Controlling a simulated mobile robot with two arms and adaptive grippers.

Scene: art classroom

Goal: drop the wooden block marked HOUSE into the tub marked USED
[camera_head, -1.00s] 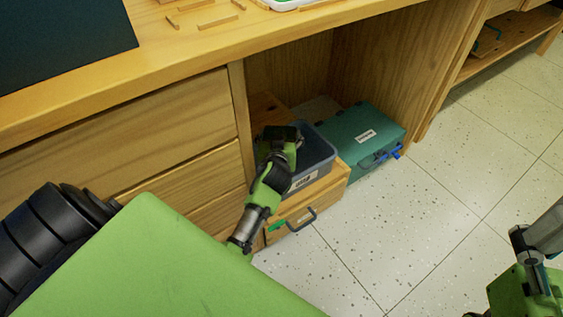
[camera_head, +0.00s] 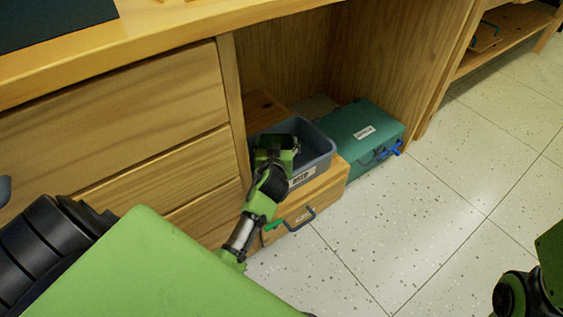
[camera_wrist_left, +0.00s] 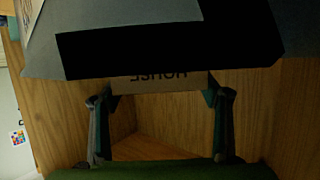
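The tub marked USED (camera_head: 317,166) is a grey-blue open bin with a white label on its front. It stands on a wooden drawer box under the counter. My left gripper (camera_head: 276,146) is over the tub's left part, at about its rim in the picture. In the left wrist view, the wooden block marked HOUSE (camera_wrist_left: 160,82) sits between the two fingertips of the left gripper (camera_wrist_left: 160,92), which touch its ends; its lettering looks upside down. A large grey and black shape hides part of it. The block cannot be made out in the head view.
A teal case (camera_head: 362,137) with a blue clasp stands right of the tub. The wooden drawer box (camera_head: 322,195) has a dark handle. Counter drawers (camera_head: 110,120) are to the left and the counter top is above. The speckled floor (camera_head: 430,220) is open at the right.

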